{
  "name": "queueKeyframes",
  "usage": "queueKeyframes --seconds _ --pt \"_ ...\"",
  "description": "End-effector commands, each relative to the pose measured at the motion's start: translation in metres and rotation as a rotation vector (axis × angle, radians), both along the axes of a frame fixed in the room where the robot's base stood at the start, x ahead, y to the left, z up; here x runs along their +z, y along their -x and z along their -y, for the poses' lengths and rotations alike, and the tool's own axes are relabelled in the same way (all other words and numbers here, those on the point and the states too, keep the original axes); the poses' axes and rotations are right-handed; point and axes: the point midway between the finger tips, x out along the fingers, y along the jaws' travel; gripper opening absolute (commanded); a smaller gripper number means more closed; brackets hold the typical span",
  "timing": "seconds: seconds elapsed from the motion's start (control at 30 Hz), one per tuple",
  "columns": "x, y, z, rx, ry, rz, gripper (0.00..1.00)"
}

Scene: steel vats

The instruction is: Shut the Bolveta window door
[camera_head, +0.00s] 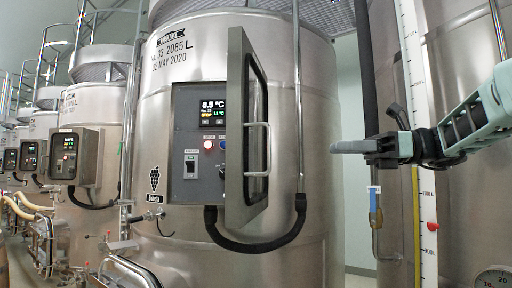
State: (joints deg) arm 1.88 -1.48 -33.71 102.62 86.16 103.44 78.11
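The Bolveta window door (234,130) is a steel-framed panel with a dark window and a pale bar handle (258,150). It stands open, swung out from the control box (200,140) on the middle vat, with its handle side turned right. The box's display, buttons and switch are uncovered. A grape mark with a small name label (154,198) is at the box's lower left. My gripper (336,147) is at the right, pointing left, apart from the door and its handle in the picture. It is seen side-on, so its finger opening cannot be made out. It holds nothing visible.
A black hose (258,244) loops below the door. A vertical steel pipe (298,110) runs between the door and my gripper in the picture. A white level scale (418,80) stands behind my arm. Other vats (92,110) with control boxes line the left.

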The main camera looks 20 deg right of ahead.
Motion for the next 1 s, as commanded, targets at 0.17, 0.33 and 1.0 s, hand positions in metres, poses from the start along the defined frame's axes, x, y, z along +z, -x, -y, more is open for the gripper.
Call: queueKeyframes --seconds 0.17,0.33,1.0 --pt "0.004 -0.005 -0.014 0.003 -0.009 -0.001 0.32" --pt "0.005 -0.016 -0.044 0.005 -0.008 -0.001 0.32" --pt "0.003 -0.061 -0.154 0.002 -0.005 -0.002 0.32"
